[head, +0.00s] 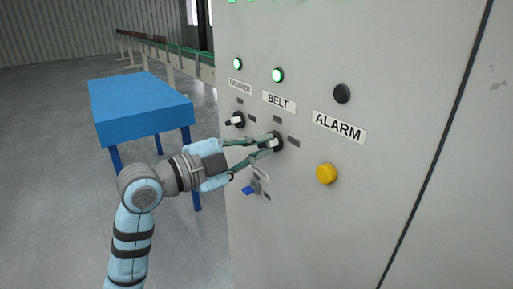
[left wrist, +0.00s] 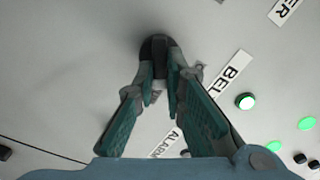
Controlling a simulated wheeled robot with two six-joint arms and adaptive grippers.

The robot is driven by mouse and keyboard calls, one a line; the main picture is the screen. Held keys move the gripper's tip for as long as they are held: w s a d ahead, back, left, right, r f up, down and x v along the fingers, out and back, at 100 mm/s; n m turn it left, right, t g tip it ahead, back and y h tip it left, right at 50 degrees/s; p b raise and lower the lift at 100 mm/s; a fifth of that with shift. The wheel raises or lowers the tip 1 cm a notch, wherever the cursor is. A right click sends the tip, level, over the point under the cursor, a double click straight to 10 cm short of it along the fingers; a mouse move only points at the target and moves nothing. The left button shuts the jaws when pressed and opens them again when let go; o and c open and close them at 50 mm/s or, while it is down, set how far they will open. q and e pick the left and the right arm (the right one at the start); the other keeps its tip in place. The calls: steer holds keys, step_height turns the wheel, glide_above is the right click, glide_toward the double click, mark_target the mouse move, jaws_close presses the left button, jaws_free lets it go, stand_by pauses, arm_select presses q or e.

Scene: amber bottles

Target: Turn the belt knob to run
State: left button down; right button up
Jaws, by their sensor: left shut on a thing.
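The belt knob (head: 277,142) is a black rotary knob on the grey panel, below the BELT label (head: 279,102). My left gripper (head: 271,142) reaches it from the left and is shut on it. In the left wrist view the knob (left wrist: 158,48) shows at the top middle, with its grip between the two green-padded fingertips (left wrist: 161,78). The fingers hide part of the knob, and I cannot tell its exact setting. A lit green-white lamp (head: 278,75) is above the BELT label. My right gripper is not in view.
The crusher knob (head: 236,120) is close on the left, with a blue-handled switch (head: 251,190) below. A yellow button (head: 326,173) and a dark lamp (head: 342,93) are at right by the ALARM label (head: 339,127). A blue table (head: 140,100) stands behind my arm.

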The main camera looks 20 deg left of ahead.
arm_select(q)
steer(key=c, duration=1.9)
jaws_free()
steer(key=shift+w, duration=0.1)
steer(key=shift+o, duration=1.2)
steer(key=shift+w+f, duration=0.1)
steer(key=shift+w, duration=0.1)
steer(key=v, duration=0.7)
steer(key=shift+s, duration=0.25)
steer(key=shift+w, duration=0.1)
steer(key=shift+a, duration=0.1)
